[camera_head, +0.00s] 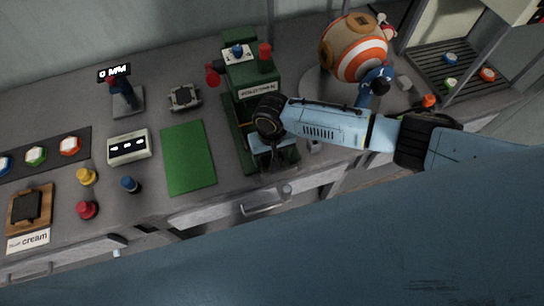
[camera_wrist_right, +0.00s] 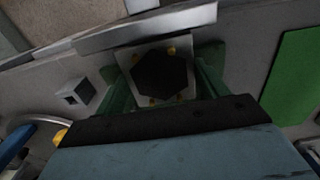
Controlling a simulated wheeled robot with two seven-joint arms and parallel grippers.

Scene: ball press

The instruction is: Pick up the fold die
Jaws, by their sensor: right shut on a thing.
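My left gripper is not in view.
A green mat (camera_head: 187,157) lies left of the press. A striped round vessel (camera_head: 354,48) and a slatted rack (camera_head: 456,68) stand right. A drawer handle (camera_head: 266,204) juts below.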

